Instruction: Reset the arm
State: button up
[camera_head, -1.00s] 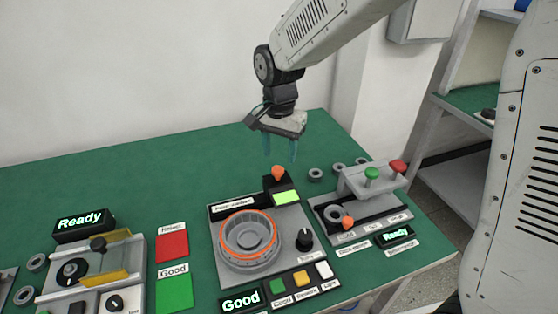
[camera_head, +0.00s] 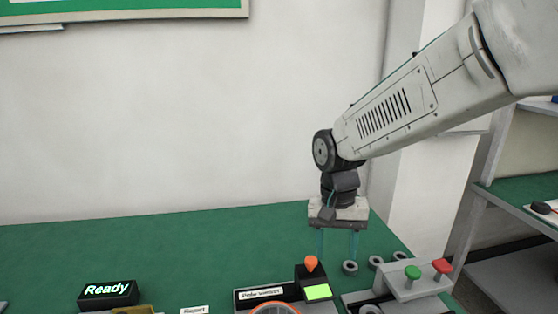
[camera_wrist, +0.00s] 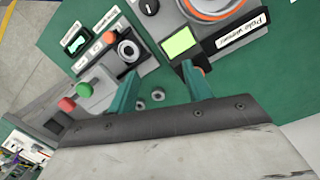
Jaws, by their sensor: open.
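My gripper (camera_head: 338,246) hangs from my arm over the back of the green table (camera_head: 180,245), with its fingers pointing down. In the wrist view my gripper (camera_wrist: 160,88) shows two teal fingers spread apart with nothing held between them. The fingertips appear above the table near the orange knob (camera_head: 311,263) and the small grey rings (camera_head: 350,267). I cannot tell their exact height.
The pole support station (camera_wrist: 225,30) has a lit green screen (camera_head: 317,292). To its right stands a fixture with a green button (camera_head: 412,272) and a red button (camera_head: 442,266). A "Ready" display (camera_head: 108,293) stands at left. The back-left table is clear before the white wall.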

jog(key=s+d+r+n+t, duration=0.1)
jog(key=s+d+r, duration=0.2)
jog(key=s+d, duration=0.4)
jog(key=s+d+r+n+t, duration=0.1)
jog(key=s+d+r, duration=0.3)
jog(key=s, duration=1)
jog(key=d, duration=0.2)
jog(key=shift+d+r+n+t, duration=0.15)
jog(key=shift+d+n+t, duration=0.15)
jog(key=shift+d, duration=0.05)
dwell(1.9)
